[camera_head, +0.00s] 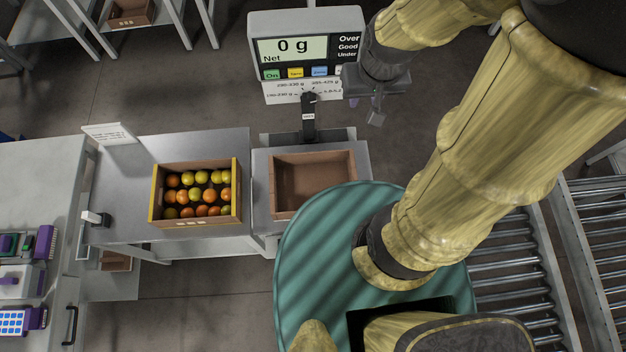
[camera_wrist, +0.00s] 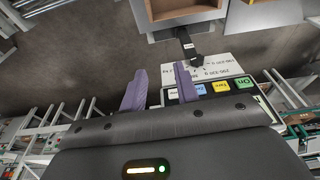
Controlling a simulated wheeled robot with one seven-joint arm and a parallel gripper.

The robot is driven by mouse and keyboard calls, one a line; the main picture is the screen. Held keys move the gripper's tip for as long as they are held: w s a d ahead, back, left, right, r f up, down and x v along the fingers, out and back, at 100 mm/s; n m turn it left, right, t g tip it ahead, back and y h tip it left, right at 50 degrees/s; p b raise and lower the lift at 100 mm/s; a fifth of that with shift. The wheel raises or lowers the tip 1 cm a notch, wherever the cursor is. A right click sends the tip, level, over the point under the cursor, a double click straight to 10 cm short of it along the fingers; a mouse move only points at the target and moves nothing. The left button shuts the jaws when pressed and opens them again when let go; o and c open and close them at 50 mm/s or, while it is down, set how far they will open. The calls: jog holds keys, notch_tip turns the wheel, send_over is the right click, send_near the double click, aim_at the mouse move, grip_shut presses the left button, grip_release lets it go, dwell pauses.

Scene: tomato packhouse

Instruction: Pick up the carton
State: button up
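An empty brown carton (camera_head: 313,209) sits on the scale's platform in the middle of the head view; its front right corner is hidden behind my green body. Its edge also shows at the top of the wrist view (camera_wrist: 187,15). My gripper (camera_head: 364,108) is up beside the scale's display, behind and to the right of the carton and well apart from it. In the wrist view its two purple fingers (camera_wrist: 159,84) stand apart with nothing between them. A yellow-rimmed crate (camera_head: 153,200) holding several yellow, orange and red tomatoes stands on the metal table to the left.
The scale display (camera_head: 306,47) reads 0 g on a post (camera_head: 308,125) behind the carton. A small sign (camera_head: 110,134) stands at the table's back left. Roller conveyors (camera_head: 510,262) are at right. A bench with purple-marked items (camera_head: 45,242) is at left.

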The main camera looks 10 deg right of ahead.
jog(key=shift+s, duration=0.1)
jog(key=n+g+h+b, duration=0.2)
jog(key=n+g+b, duration=0.1)
jog(key=n+b, duration=0.6)
send_over(310, 153)
jog(key=s+d+p, duration=0.1)
jog(key=s+d, duration=0.1)
jog(key=s, duration=0.1)
notch_tip(310, 153, down, 15)
jog(key=w+a+f+n+h+b, duration=0.1)
jog(key=a+f+n+b, duration=0.1)
jog(key=f, duration=0.4)
jog(key=w+a+f+n+h+b, duration=0.1)
jog(key=w+a+f+n+b, duration=0.1)
jog(key=a+f+n, duration=0.3)
jog(key=shift+w+a+f+n+h, duration=0.15)
jog(key=shift+a+f+n+h, duration=0.15)
jog(key=shift+f+n, duration=0.55)
jog(key=shift+d+f, duration=0.1)
jog(key=x, duration=0.6)
jog(key=p+x, duration=0.1)
jog(key=x, duration=0.5)
jog(key=shift+w, duration=0.1)
jog(key=shift+f, duration=0.1)
